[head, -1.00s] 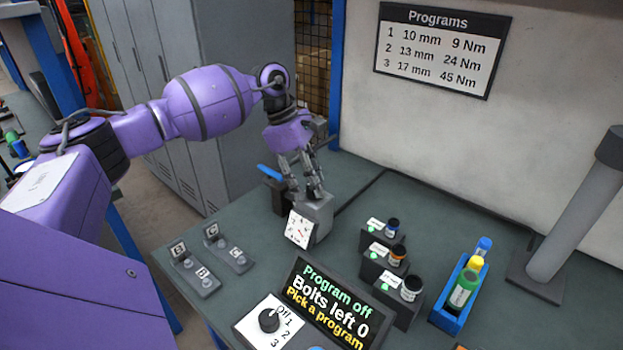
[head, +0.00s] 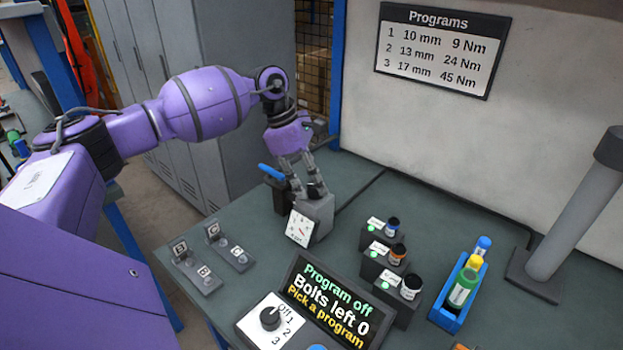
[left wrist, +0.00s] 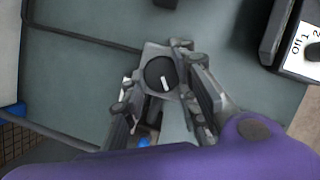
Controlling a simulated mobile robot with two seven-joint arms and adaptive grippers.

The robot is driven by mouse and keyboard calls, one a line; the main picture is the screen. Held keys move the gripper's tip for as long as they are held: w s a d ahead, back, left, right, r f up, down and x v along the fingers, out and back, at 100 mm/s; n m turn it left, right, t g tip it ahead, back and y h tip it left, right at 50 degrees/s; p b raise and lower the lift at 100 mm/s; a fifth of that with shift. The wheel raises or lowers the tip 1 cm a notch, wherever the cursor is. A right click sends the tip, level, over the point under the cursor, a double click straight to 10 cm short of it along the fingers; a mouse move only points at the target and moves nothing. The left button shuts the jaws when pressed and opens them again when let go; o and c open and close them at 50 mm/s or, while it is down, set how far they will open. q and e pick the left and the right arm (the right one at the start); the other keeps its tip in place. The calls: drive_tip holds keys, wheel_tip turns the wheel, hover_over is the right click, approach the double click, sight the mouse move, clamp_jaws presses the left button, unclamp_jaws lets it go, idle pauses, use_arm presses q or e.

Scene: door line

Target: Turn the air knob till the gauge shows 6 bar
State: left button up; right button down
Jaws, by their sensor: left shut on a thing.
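The grey air unit (head: 319,214) stands near the back of the bench, with a white gauge (head: 299,228) on its front. The gauge has a small red needle; its exact reading is too small to tell. The black air knob (head: 317,190) is on top of the unit. My left gripper (head: 307,186) points down at the knob and is shut on it. In the left wrist view the round knob (left wrist: 160,73) with a white mark shows between the fingers. My right gripper is not in view.
A blue-handled valve (head: 272,174) is close behind the unit to the left. Small labelled holders (head: 196,273) lie left, bottles on stands (head: 397,254) right. The program panel (head: 326,301) and its selector knob (head: 270,318) are in front.

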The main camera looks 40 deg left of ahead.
use_arm(q)
drive_tip(key=n, duration=0.1)
drive_tip(key=n+t, duration=0.1)
drive_tip(key=n, duration=0.1)
drive_tip(key=n+t+y+p, duration=0.1)
drive_tip(key=n, duration=0.1)
drive_tip(key=shift+a+r, duration=0.1)
drive_tip(key=shift+r, duration=0.15)
drive_tip(key=n+y, duration=0.1)
drive_tip(key=n, duration=0.2)
drive_tip(key=shift+s+n+t, duration=0.15)
drive_tip(key=shift+n+t, duration=0.15)
drive_tip(key=shift+n, duration=0.1)
drive_tip(key=shift+n+y, duration=0.4)
drive_tip(key=shift+n, duration=0.6)
drive_tip(key=o, duration=1)
drive_tip(key=shift+s+f, duration=0.1)
drive_tip(key=shift+f, duration=0.05)
drive_tip(key=shift+v, duration=6.05)
